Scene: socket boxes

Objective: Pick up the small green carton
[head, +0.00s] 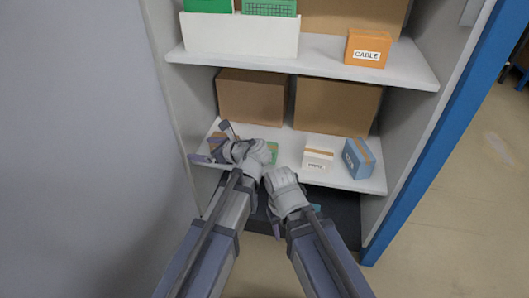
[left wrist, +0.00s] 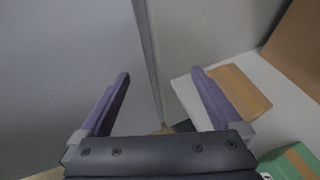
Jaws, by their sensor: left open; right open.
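The small green carton (head: 272,152) sits on the middle shelf, largely hidden behind my left wrist in the head view. In the left wrist view the green carton (left wrist: 292,163), with a brown band on top, shows at the bottom right corner, outside the jaws. My left gripper (head: 208,143) is open and empty, left of the carton, near the shelf's left end. Its two fingers also show in the left wrist view (left wrist: 160,74). The right finger overlaps a brown-topped carton (left wrist: 243,88) there. My right gripper (head: 278,222) is open, low in front of the shelf, and mostly hidden.
On the middle shelf (head: 345,181), a white carton (head: 317,159) and a blue carton (head: 358,158) stand to the right. Large brown boxes (head: 336,105) stand behind. An orange CABLE box (head: 367,49) and white bin (head: 240,34) are above. Grey side walls bound the shelves.

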